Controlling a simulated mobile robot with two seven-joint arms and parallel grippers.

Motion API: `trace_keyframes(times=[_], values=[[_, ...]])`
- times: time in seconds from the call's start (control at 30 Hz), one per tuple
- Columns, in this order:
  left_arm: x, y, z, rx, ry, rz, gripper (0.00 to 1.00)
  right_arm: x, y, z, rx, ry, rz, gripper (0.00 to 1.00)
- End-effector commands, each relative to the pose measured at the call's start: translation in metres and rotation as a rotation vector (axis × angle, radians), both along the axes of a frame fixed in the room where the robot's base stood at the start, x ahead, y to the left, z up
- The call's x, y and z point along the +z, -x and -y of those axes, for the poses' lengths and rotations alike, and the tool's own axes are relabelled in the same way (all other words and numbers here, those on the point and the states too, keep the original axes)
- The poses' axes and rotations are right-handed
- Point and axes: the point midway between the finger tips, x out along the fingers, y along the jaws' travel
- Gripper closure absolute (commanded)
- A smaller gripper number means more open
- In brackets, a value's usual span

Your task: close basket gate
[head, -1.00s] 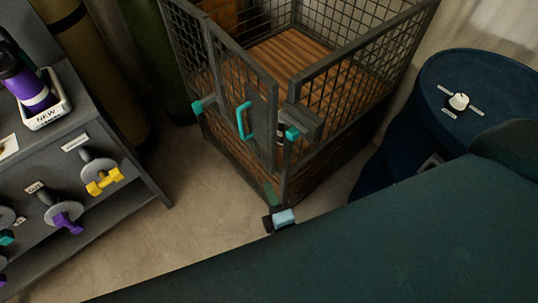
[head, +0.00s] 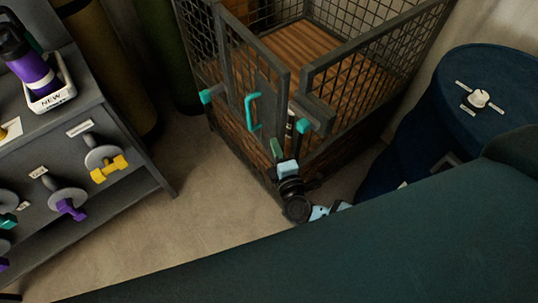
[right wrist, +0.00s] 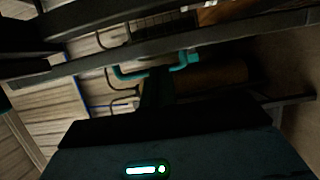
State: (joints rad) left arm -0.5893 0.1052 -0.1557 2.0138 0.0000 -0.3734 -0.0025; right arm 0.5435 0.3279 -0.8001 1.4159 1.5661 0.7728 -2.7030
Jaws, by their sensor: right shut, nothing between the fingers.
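The basket (head: 372,107) is a dark mesh-walled cage with brown wooden slats. Its gate (head: 240,62) is the framed panel on the near left side, with a teal handle (head: 251,112). A narrow gap shows between the gate's near edge and the corner post (head: 308,88), so the gate looks slightly ajar. My right gripper (head: 276,149) is shut and empty, low in front of the gate's near edge; contact cannot be told. In the right wrist view the teal handle (right wrist: 130,74) shows beyond the gripper (right wrist: 157,82). My left gripper is out of view.
A dark shelf unit (head: 75,155) with yellow and purple knobs stands at left, with a purple bottle (head: 28,67) on top. A blue drum (head: 440,85) stands at right. Tall cylinders are behind at left. The floor (head: 190,225) between shelf and basket is clear.

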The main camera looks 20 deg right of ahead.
Motion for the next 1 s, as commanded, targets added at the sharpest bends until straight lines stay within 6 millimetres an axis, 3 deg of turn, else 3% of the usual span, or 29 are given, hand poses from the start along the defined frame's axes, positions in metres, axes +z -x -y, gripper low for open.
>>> trace_keyframes(times=[0.47,0.8,1.0], values=[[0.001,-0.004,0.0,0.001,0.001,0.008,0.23,0.0,-0.001,0.007,0.001,-0.001,0.0,1.0],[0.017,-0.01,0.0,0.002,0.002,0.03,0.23,0.003,-0.007,0.031,0.068,0.0,0.002,1.0],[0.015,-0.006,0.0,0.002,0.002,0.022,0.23,0.0,-0.006,0.032,0.075,-0.002,-0.002,1.0]])
